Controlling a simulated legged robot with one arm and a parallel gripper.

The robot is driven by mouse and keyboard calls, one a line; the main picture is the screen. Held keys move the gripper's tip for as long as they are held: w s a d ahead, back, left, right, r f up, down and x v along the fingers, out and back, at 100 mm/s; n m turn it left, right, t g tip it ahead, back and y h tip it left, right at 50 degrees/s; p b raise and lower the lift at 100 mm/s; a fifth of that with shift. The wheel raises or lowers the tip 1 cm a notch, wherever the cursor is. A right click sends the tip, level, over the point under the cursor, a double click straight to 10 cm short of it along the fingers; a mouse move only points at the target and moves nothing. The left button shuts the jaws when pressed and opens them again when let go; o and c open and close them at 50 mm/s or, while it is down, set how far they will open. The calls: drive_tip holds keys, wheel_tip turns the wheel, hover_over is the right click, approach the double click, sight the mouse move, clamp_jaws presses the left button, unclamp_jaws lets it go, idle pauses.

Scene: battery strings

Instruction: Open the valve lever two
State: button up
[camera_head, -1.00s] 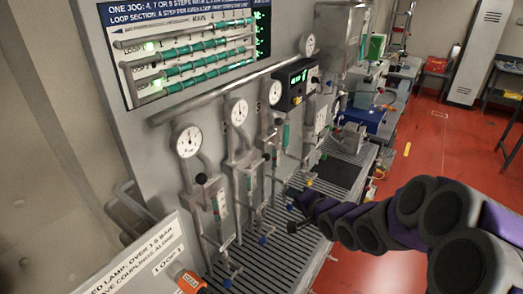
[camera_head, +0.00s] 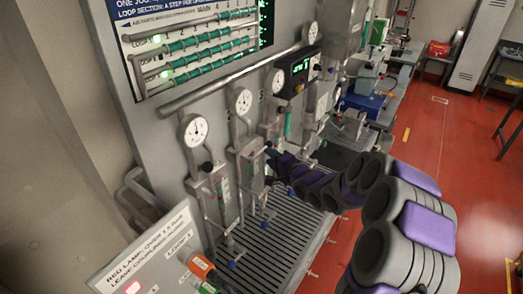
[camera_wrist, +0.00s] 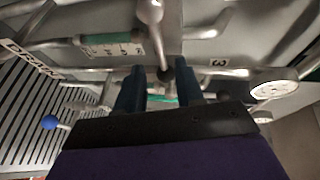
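In the wrist view a valve lever with a black ball end (camera_wrist: 166,74) hangs from a grey valve body, between my gripper's two dark blue fingers (camera_wrist: 160,88). The fingers are apart, with gaps either side of the ball; contact is not visible. In the head view my gripper (camera_head: 272,157) is at the second pipe line from the left, which has a round gauge (camera_head: 240,101). My gripper hides that lever's end there. Another black-ended lever (camera_head: 207,167) is on the first line.
A blue-ended drain lever (camera_wrist: 49,123) is at left in the wrist view. A slatted grey bench (camera_head: 275,250) lies below the pipes. A sign panel (camera_head: 150,255) with a lit red lamp stands at front left. Red floor (camera_head: 425,150) is clear at right.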

sight(260, 152)
drive_tip(key=x, duration=0.6)
drive_tip(key=shift+w+d, duration=0.15)
drive_tip(key=shift+w, duration=0.15)
drive_tip(key=shift+w+a, duration=0.15)
drive_tip(key=shift+a, duration=0.05)
drive_tip(key=shift+a, duration=0.1)
drive_tip(key=shift+c, duration=0.4)
clamp_jaws()
drive_tip(key=shift+f, duration=0.1)
